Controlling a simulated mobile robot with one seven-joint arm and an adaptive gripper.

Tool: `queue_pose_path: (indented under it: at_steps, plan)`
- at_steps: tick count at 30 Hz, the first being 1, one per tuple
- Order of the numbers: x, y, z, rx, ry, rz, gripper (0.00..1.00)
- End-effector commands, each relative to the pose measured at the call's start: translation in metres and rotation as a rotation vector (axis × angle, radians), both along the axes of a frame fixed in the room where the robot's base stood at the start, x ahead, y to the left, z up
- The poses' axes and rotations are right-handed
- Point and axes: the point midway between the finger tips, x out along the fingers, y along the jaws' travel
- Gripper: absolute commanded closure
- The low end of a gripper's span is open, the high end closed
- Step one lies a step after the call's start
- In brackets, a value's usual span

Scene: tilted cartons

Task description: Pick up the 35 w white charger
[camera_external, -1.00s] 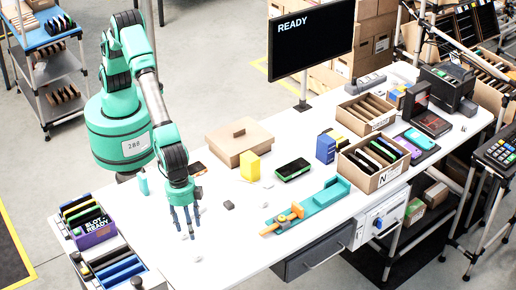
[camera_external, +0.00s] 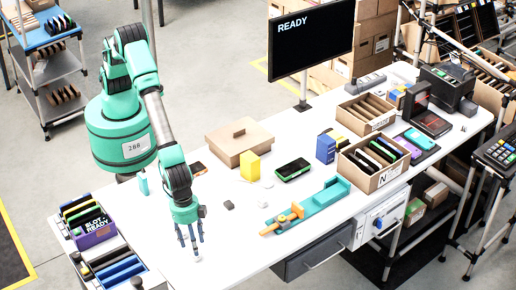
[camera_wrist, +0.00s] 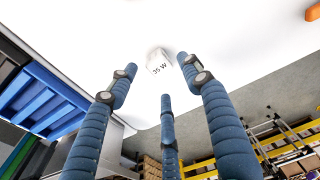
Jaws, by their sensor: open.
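The white charger, marked "35 W" (camera_wrist: 158,62), sits on the white table just ahead of my fingertips in the wrist view. It is small and blocky, with the label on the face toward the camera. In the external view the charger (camera_external: 197,258) is a small white shape at my fingertips near the table's front edge, partly hidden. My gripper (camera_external: 190,243) has blue fingers, points down and is open and empty. In the wrist view my gripper's fingers (camera_wrist: 160,76) are spread around the charger's near side. I cannot tell whether any finger touches it.
A tray with blue dividers (camera_external: 122,268) stands to the left of my gripper, and a purple bin (camera_external: 97,236) is behind it. A grey block (camera_external: 229,205) and a teal-and-orange fixture (camera_external: 300,212) lie to the right. The table's front edge is close.

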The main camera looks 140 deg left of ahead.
Motion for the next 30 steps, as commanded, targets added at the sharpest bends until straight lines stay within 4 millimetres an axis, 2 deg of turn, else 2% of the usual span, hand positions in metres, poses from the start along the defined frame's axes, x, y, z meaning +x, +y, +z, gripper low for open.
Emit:
queue_pose_path:
  at_steps: [5, 15, 30]
  plan:
    - [0.0, 0.0, -0.012, 0.001, 0.002, 0.0, 0.51]
    - [0.005, 0.001, -0.047, 0.0, 0.001, 0.0, 0.51]
    - [0.005, 0.001, -0.051, 0.0, 0.0, 0.0, 0.51]
